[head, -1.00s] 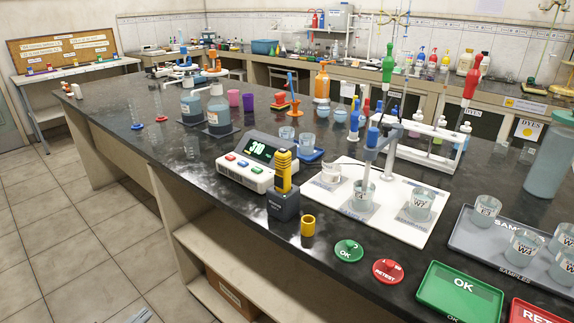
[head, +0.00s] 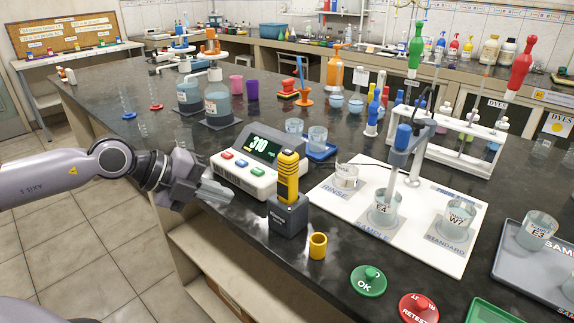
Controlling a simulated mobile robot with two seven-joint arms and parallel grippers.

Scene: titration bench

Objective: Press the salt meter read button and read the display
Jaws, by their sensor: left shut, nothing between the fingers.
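The salt meter (head: 243,177) is a white box on the black bench with a dark display (head: 264,147) showing green digits that look like 310, though they are small. Its sloped front has a red button (head: 227,155), a blue button (head: 242,163) and a green button (head: 257,171); I cannot read their labels. My left gripper (head: 222,193) is shut and empty, just left of the meter's front edge and apart from the buttons. The probe stands in beaker E4 (head: 384,211) on the sample spot of the white mat (head: 334,213). My right gripper is not in view.
A yellow pen-like meter in a dark holder (head: 288,215) stands close right of the salt meter. A yellow cup (head: 317,246) is in front of it. Beaker W7 (head: 457,220) stands on the standard spot. Green OK (head: 368,281) and red RETEST (head: 419,308) discs lie near the front edge.

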